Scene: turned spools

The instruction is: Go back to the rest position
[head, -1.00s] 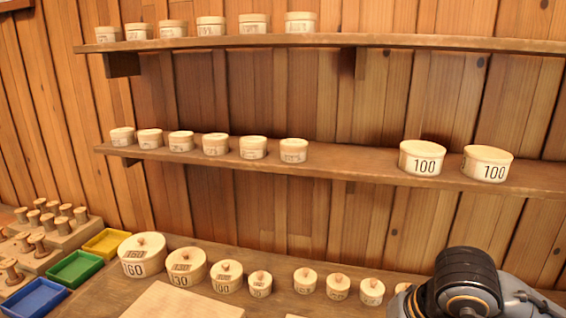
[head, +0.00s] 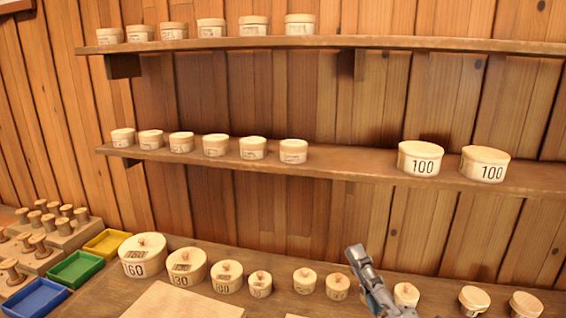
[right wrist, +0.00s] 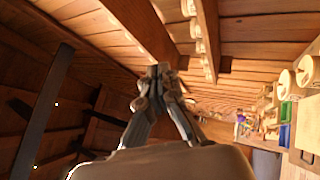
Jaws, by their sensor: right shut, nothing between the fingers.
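My right gripper (head: 357,252) shows at the lower right of the head view, in front of the row of lidded pots on the bench. Its fingers are shut and empty, pointing up and to the left. In the right wrist view the fingertips (right wrist: 160,71) meet, with nothing between them. My left gripper is in neither view. One small pot is partly hidden behind the right gripper.
The lower shelf (head: 360,162) carries several small pots and two pots marked 100 (head: 420,157). The upper shelf (head: 420,41) carries more pots. Green (head: 76,268), blue (head: 35,298) and yellow (head: 107,242) trays and wooden spools (head: 37,244) stand at the left.

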